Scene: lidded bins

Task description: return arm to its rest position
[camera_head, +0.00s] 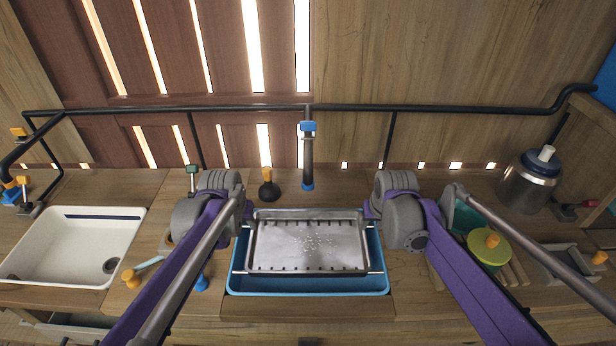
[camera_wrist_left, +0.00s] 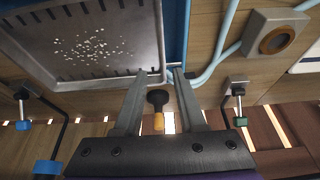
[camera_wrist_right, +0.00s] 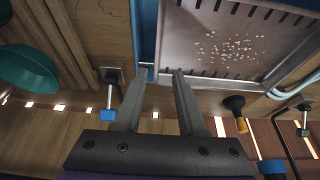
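My left gripper (camera_wrist_left: 160,74) is open, with a clear gap between its fingers in the left wrist view. My right gripper (camera_wrist_right: 159,72) is also open and empty in the right wrist view. In the head view both arms reach forward, with their folded grey joints on either side of a metal tray (camera_head: 310,246). The gripper fingers are mostly hidden there by my own wrists. The tray sits on top of a blue bin (camera_head: 308,285) and holds many small white grains. Each gripper is near one far corner of the tray; contact cannot be told.
A white sink (camera_head: 75,238) is at left. A black plunger-like object (camera_head: 268,190) and a blue-topped tap (camera_head: 307,155) stand behind the tray. A green-yellow lidded pot (camera_head: 488,250) and a steel canister (camera_head: 528,180) are at right. A black rail (camera_head: 430,108) runs along the back.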

